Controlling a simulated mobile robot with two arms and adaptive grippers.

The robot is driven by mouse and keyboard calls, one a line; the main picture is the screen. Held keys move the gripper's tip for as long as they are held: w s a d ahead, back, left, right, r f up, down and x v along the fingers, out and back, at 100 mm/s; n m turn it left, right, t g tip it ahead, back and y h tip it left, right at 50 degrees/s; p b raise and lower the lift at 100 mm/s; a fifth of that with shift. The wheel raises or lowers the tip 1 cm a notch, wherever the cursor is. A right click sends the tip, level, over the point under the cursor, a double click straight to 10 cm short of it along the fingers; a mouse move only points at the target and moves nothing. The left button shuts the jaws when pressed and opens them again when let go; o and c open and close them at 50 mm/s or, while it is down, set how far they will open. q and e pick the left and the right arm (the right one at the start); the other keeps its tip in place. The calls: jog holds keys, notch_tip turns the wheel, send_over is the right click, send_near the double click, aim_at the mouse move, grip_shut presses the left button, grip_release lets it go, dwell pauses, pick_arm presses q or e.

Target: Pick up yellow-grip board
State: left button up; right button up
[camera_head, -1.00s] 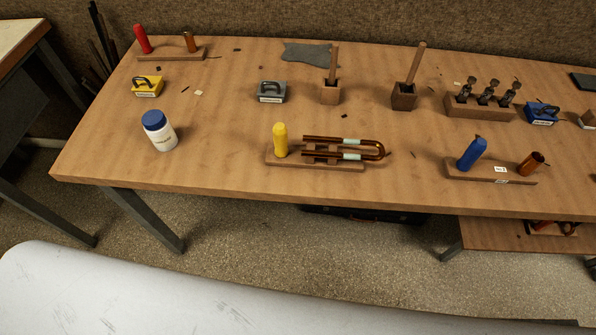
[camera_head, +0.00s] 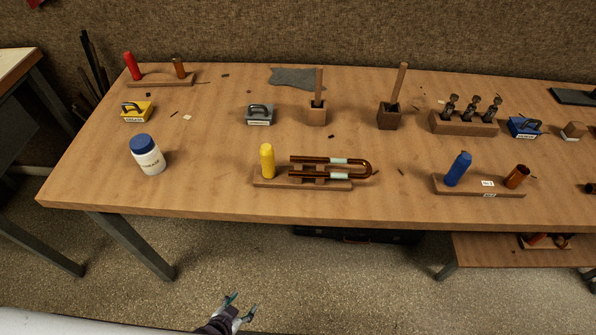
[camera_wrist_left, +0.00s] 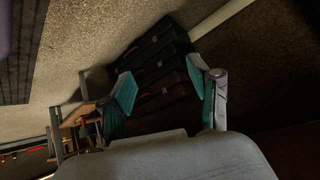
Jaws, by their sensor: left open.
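The yellow-grip board (camera_head: 300,183) lies near the front edge of the workbench. Its upright yellow grip (camera_head: 267,161) stands at the left end, and a copper-coloured U-shaped tube (camera_head: 335,168) with pale bands lies on supports along it. My left gripper (camera_head: 241,304) is low in the head view, in front of the bench and apart from the board. It is open and empty. In the left wrist view its two teal fingertips (camera_wrist_left: 168,88) are spread, with dark cases under the bench behind them. The board does not show in the left wrist view. My right gripper is not in view.
A white bottle with a blue lid (camera_head: 147,155) stands left of the board. A blue-grip board (camera_head: 478,186) lies to its right. Wooden holders (camera_head: 317,115) stand behind. The bench surface (camera_head: 210,185) between bottle and board is clear.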

aim_at(264, 160)
pick_arm(q)
jog(key=w+d+r+m+t+h, duration=0.1)
jog(key=w+d+r+t+h, duration=0.3)
jog(key=r, duration=0.6)
jog(key=d+r+m+h, duration=0.15)
jog(key=d+r, duration=0.35)
jog(key=r, duration=0.5)
jog(key=w+d+r+m+t+h, duration=0.15)
jog(key=d+r, duration=0.35)
jog(key=r, duration=0.5)
jog(key=w+a+r+n+t+y, duration=0.2)
jog(key=a+r+n+y, duration=0.15)
jog(key=r, duration=0.25)
jog(key=w+a+r+n+t+y, duration=0.2)
jog(key=w+a+r+n, duration=0.15)
jog(key=r, duration=0.25)
jog(key=shift+n+y, duration=0.25)
jog(key=shift+n, duration=0.05)
jog(key=x, duration=0.2)
jog(key=a+x, duration=0.1)
jog(key=x, duration=0.2)
jog(key=shift+w+a, duration=0.1)
jog(key=shift+w, duration=0.1)
jog(key=shift+f+x, duration=0.2)
jog(key=shift+x, duration=1.35)
jog(key=shift+f+x, duration=0.2)
jog(key=shift+x, duration=1.35)
jog(key=shift+s, duration=0.1)
jog(key=shift+c, duration=0.2)
grip_shut()
